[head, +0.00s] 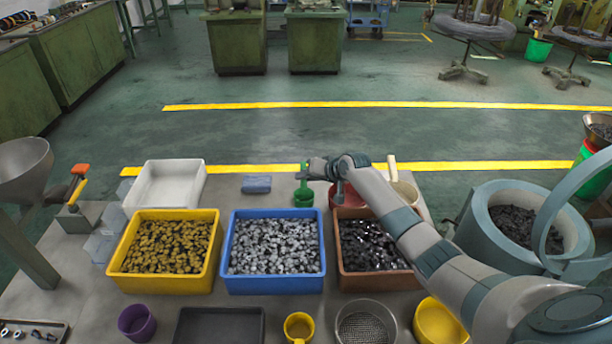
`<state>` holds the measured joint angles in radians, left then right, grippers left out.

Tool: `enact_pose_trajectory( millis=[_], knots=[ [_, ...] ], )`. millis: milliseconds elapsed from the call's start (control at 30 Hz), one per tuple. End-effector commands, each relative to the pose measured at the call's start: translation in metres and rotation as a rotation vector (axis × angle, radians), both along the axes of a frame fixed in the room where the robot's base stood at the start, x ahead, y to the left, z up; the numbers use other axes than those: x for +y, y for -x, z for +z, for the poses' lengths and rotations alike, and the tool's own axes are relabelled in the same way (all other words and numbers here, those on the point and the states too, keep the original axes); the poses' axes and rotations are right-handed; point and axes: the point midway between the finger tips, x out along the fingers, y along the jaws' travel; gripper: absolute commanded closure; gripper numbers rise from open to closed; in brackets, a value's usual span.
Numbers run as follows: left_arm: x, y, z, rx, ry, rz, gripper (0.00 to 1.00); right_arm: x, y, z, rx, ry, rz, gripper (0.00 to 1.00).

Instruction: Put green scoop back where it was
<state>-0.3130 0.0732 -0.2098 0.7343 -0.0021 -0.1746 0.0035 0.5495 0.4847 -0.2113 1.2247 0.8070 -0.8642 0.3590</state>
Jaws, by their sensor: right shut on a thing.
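The green scoop (304,196) is upright at the back of the table, behind the gap between the blue and brown bins. Its handle points up. My right gripper (309,171) is shut on the scoop's handle, with the arm reaching in from the right across the brown bin. I cannot tell whether the scoop touches the table. My left gripper is not in view.
A yellow bin (113,260), blue bin (275,285) and brown bin (377,281) of small parts stand in a row. Behind are a white tray (168,184), a blue block (257,184) and a red container (348,198) partly hidden by my arm.

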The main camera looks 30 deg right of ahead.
Motion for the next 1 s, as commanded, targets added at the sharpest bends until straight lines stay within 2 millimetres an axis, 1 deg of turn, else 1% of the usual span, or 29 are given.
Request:
enact_pose_trajectory(
  millis=[67, 167, 467, 500, 533, 567, 767, 1000],
  knots=[
    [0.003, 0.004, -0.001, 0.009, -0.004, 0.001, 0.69, 0.0, 0.0, 0.0, -0.001, 0.0, 0.0, 1.0],
    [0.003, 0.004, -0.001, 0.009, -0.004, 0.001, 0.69, 0.0, 0.0, 0.0, -0.001, 0.0, 0.0, 1.0],
    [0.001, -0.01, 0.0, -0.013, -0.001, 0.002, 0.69, 0.0, 0.0, -0.003, -0.001, 0.0, 0.0, 1.0],
    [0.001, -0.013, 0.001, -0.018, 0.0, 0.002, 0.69, 0.0, 0.0, -0.003, -0.001, 0.0, -0.001, 0.75],
    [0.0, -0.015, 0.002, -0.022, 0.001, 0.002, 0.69, 0.0, 0.0, -0.003, -0.001, 0.001, 0.0, 0.68],
    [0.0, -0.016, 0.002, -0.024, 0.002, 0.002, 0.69, 0.0, 0.0, -0.003, -0.001, 0.0, -0.001, 0.63],
    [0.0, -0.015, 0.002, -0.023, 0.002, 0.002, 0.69, 0.0, 0.0, -0.003, -0.001, 0.001, 0.0, 0.63],
    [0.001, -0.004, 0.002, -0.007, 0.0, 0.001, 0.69, 0.0, 0.0, 0.0, -0.001, 0.001, 0.0, 0.63]
  ],
)
